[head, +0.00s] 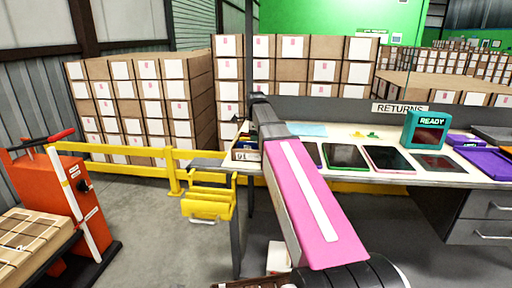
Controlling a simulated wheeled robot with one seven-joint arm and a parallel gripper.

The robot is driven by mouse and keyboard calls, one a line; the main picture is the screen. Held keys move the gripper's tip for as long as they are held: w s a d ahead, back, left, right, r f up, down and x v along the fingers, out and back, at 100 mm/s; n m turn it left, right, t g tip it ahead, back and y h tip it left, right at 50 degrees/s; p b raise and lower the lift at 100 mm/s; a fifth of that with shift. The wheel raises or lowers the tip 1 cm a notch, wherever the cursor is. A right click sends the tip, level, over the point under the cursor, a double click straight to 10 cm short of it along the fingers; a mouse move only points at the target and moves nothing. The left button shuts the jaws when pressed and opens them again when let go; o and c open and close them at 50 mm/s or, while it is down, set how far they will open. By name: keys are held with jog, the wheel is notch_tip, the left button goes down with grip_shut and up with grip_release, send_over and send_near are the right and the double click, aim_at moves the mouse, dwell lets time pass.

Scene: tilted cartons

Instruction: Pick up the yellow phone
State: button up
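I cannot make out a yellow phone in the head view. On the returns table (456,180) lie several flat devices with dark screens: one with a green edge (345,156), one with a pink edge (388,159) and one with a reddish edge (433,162). Another dark-screened device is partly hidden behind my pink arm. My arm crosses the middle of the view, over the table's left part, and hides what is behind it. I cannot make out my gripper's fingers.
A teal "READY" display (426,131) stands on the table, with purple trays (487,161) to its right. A yellow bin (208,201) is at the table's left end. Yellow rails (175,170), an orange pallet truck (62,205) and stacked cartons (145,100) stand left.

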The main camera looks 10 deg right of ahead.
grip_shut()
